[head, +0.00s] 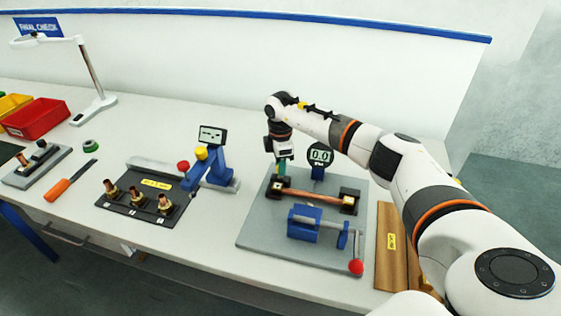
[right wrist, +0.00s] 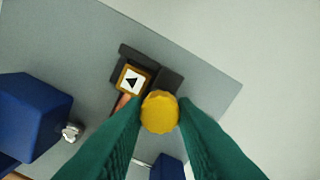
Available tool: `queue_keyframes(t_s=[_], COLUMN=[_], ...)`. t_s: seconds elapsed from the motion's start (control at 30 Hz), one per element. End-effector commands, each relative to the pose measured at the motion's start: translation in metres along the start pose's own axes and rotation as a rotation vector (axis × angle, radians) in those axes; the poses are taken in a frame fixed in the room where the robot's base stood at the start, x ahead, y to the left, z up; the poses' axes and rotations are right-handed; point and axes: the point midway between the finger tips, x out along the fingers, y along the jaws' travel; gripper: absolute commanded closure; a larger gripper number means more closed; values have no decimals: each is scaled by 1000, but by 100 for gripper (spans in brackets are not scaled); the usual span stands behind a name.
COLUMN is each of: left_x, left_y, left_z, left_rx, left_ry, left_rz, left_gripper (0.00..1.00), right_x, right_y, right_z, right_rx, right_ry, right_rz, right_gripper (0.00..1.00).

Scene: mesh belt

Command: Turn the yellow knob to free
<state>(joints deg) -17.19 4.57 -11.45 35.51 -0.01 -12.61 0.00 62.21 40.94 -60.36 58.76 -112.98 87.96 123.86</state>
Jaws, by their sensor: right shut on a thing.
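The yellow knob (right wrist: 160,112) is round with a ribbed edge and sits between the green fingers of my right gripper (right wrist: 160,108) in the right wrist view. The fingers are shut on it from both sides. In the head view, the right gripper (head: 281,172) points down at the left end of a copper rod (head: 312,197) on the grey plate, and it hides the knob there. A square tile with a black arrow (right wrist: 133,79) lies beside the knob on a dark block. I cannot read any free mark. My left gripper is not in view.
The grey plate (head: 258,228) also carries a blue clamp with a red ball handle (head: 356,267) and a round gauge reading 0.0 (head: 319,156). A blue press (head: 213,172) and a dark tray (head: 120,190) with brass fittings stand to the left.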

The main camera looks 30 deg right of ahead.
Motion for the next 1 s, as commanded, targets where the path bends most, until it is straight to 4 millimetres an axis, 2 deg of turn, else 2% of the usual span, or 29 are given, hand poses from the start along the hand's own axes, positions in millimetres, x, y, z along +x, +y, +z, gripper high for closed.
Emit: queue_keyframes(t_s=[0.6, 0.63, 0.73, 1.0], left_x=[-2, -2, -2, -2], left_y=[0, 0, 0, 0], left_z=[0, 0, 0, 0], left_rx=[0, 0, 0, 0], left_ry=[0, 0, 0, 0], left_rz=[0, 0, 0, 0], left_gripper=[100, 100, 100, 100], right_x=[-1, -1, -1, 0], right_y=[-1, -1, -1, 0], right_z=[-1, -1, -1, 0], right_rx=[45, 45, 44, 43], right_ry=[0, 0, 0, 0], right_rz=[-3, -3, -3, -1], right_gripper=[98, 72, 55, 53])
